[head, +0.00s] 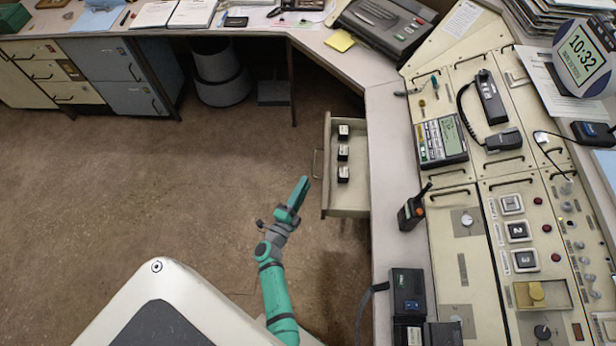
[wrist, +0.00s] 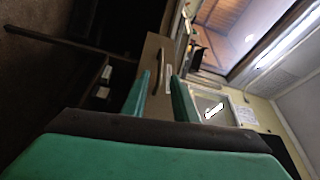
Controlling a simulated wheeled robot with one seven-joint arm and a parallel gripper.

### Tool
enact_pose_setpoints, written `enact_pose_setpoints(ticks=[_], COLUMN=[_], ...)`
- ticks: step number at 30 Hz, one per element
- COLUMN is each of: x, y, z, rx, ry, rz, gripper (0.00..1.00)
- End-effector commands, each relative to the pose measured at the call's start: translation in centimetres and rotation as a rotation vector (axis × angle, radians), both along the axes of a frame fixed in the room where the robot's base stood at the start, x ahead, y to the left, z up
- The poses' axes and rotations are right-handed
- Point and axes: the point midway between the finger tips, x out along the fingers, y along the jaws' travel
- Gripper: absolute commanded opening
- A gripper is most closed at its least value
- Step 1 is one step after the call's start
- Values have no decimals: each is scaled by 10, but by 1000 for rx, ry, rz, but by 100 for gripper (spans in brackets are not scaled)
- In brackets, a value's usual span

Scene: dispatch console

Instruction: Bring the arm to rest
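My gripper (head: 301,186) is at the end of my teal arm, over the open floor just left of an open drawer. In the wrist view my gripper (wrist: 161,88) shows two teal fingers with a clear gap and nothing between them. The gripper is open and empty. A pale panel with a handle (wrist: 157,72), which looks like the drawer front, lies beyond the fingers. In the head view the fingertips are close to the drawer front but appear apart from it.
The open drawer (head: 346,203) sticks out from the desk (head: 385,150) and holds three small dark-and-white items. A handheld radio (head: 412,210) and a charger box (head: 408,290) stand near the desk's edge. A grey bin (head: 220,75) stands under the back desk. The floor (head: 150,180) at left is clear.

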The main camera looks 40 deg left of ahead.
Motion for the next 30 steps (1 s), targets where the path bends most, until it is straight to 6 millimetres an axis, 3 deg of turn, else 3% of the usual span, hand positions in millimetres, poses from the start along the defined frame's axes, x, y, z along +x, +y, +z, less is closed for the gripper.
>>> enact_pose_setpoints(ticks=[6, 30], x=[-12, -13], y=[-2, -2], z=[-1, -1], rx=[0, 0], ry=[0, 0], rz=[0, 0], gripper=[26, 26])
